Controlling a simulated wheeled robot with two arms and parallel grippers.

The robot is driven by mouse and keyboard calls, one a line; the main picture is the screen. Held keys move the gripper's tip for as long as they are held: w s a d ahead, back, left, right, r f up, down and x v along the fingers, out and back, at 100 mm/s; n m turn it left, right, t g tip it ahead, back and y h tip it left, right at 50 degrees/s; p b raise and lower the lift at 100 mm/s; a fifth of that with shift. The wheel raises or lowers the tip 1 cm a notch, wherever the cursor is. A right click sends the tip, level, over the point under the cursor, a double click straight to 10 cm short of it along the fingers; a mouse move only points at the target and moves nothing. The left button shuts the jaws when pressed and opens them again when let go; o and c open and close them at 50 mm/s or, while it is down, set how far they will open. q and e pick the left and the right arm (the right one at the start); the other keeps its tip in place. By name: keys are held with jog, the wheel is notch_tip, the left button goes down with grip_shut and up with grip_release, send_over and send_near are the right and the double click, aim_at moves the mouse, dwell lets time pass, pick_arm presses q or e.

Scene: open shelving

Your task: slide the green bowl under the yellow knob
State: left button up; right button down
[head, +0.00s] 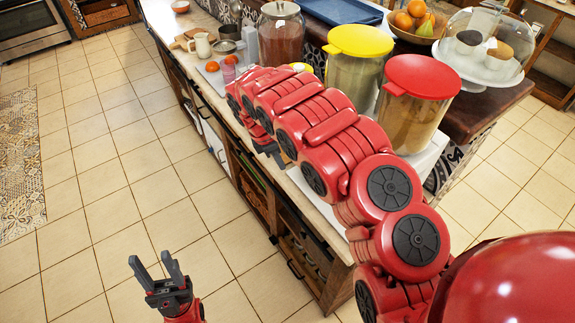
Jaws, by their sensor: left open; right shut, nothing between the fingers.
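I cannot see a green bowl; my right arm covers much of the counter. No yellow knob shows clearly. A yellow lid (360,41) tops a clear dispenser (352,78), and a smaller yellow top (301,67) peeks out behind my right arm. My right arm reaches along the counter. Its dark gripper (270,150) shows only in part under the arm, at the counter's front edge, shut and empty. My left gripper (153,262) is open and empty over the floor, in front of the counter and well apart from it.
A red-lidded dispenser (414,88) and a glass jar (281,38) stand along the counter (318,205). Behind are a domed cake stand (482,62), a fruit bowl (417,24) and a blue tray (343,10). A white jug (199,44) stands at the far end. The tiled floor at left is clear.

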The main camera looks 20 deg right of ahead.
aim_at(303, 182)
jog(key=p+x, duration=0.2)
jog(key=x, duration=0.7)
jog(key=shift+f, duration=0.3)
jog(key=d, duration=0.1)
jog(key=d+p, duration=0.1)
jog(key=shift+d+r+p, duration=0.2)
jog(key=shift+d+p, duration=0.1)
jog(key=shift+d, duration=0.05)
jog(key=shift+w+d+f, duration=0.1)
jog(key=shift+d+f, duration=0.05)
jog(key=shift+d, duration=0.5)
